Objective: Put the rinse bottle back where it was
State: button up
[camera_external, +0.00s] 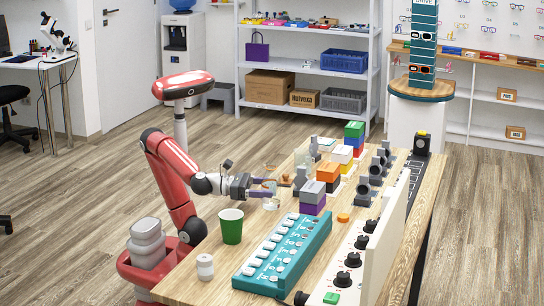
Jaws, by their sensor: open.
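My gripper (262,187) is open, low over the left side of the wooden table (190,287). A small, pale, see-through object (270,202) is right at its fingertips; it may be the rinse bottle, but it is too small to be sure. I cannot tell whether it stands between the fingers or just beside them, or whether they touch it. A short white cylinder with a grey band (205,266) stands at the table's near left.
A green cup (232,226) stands close below my gripper. A teal rack with white pieces (282,256) lies right of it. Colored block stacks (312,197), grey stands (363,190) and a white panel with black knobs (352,260) crowd the right side. Bare wood shows near the front left.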

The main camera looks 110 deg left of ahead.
jog(key=v, duration=0.8)
jog(key=shift+s+p, duration=0.3)
jog(key=shift+p, duration=0.15)
jog(key=shift+d, duration=0.1)
